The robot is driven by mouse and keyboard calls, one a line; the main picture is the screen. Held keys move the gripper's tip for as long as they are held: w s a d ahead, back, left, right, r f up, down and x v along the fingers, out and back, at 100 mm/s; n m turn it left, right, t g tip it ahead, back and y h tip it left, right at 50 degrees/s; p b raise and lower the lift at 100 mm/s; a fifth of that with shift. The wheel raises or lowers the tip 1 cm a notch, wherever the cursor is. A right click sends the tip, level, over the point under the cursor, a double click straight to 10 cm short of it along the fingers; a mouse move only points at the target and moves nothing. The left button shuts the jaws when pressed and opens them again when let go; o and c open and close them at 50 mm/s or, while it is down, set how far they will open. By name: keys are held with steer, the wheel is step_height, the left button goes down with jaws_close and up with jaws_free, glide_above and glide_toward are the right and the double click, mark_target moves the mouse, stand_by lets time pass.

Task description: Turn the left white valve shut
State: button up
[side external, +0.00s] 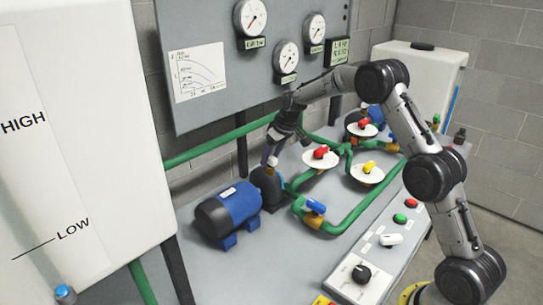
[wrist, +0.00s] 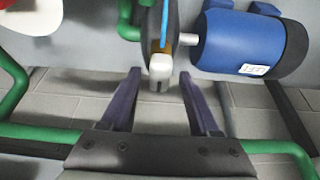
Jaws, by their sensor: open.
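My gripper (side external: 272,153) is open above the pump end of the blue motor (side external: 228,210). In the wrist view, a small pale handle-like piece with a brass part (wrist: 160,68) lies between the two spread fingers of my gripper (wrist: 160,76); I cannot tell whether they touch it. In the side view my gripper largely hides that piece. White discs with handles sit on the green pipes: a red-handled one (side external: 321,158), a yellow-handled one (side external: 367,174) and another red-handled one behind. I cannot tell for sure which piece is the left white valve.
Green pipes (side external: 345,222) run around the discs, with a blue-handled valve (side external: 315,207) at the front. A control box (side external: 361,275) with knobs and buttons stands in front. The gauge board (side external: 225,95) rises behind. A white tank (side external: 75,130) fills the left.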

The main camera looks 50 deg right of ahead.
jaws_close()
stand_by(0.3)
steer(key=shift+a+m, duration=0.1)
steer(key=shift+m, duration=0.2)
steer(key=m, duration=0.2)
steer(key=m+h, duration=0.1)
steer(key=shift+a+m+g+h, duration=0.1)
steer(key=shift+m+g+h, duration=0.2)
steer(key=shift+m, duration=0.1)
steer(key=m, duration=0.2)
steer(key=m+h, duration=0.1)
steer(key=m, duration=0.1)
steer(key=shift+w+g+h, duration=0.1)
steer(key=shift+g+h, duration=0.2)
steer(key=shift+g, duration=0.1)
steer(key=m+g+h, duration=0.1)
steer(key=m, duration=0.4)
steer(key=shift+w+a, duration=0.1)
steer(key=shift+w+m+g, duration=0.1)
steer(key=shift+m+g, duration=1)
steer(key=shift+m, duration=1.1)
